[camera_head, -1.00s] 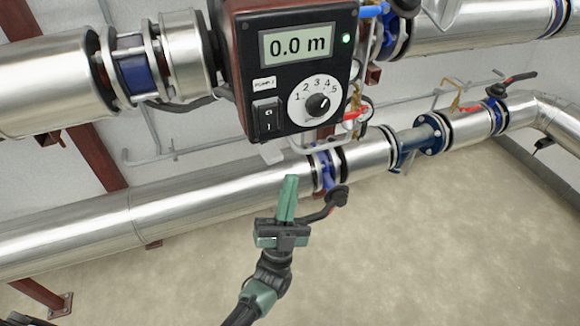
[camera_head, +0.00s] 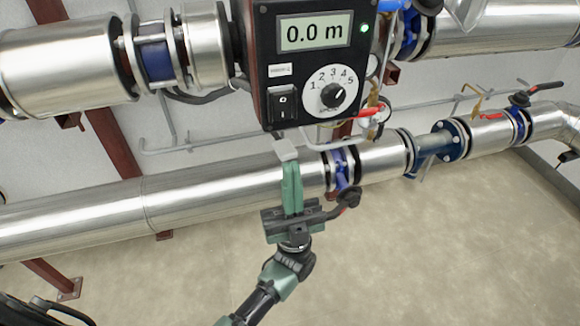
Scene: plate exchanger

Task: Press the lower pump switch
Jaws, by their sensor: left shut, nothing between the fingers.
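A pump control box (camera_head: 262,70) with a dark front and reddish side hangs at the top centre of the head view. Its display (camera_head: 314,32) reads 0.0 m and a green light glows beside it. A black rocker switch (camera_head: 283,104) sits at the box's lower left, with an O mark visible on it. Which way it is tipped is hard to tell. My left gripper (camera_head: 291,170) is shut and empty, its green fingers pointing up. In the picture its tips are below the switch, apart from it. My right gripper is not in view.
A round dial (camera_head: 333,94) numbered 1 to 5 is right of the switch. A silver pipe (camera_head: 215,192) runs behind my gripper, with a blue valve (camera_head: 343,167) close to its right. The floor (camera_head: 420,260) is clear.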

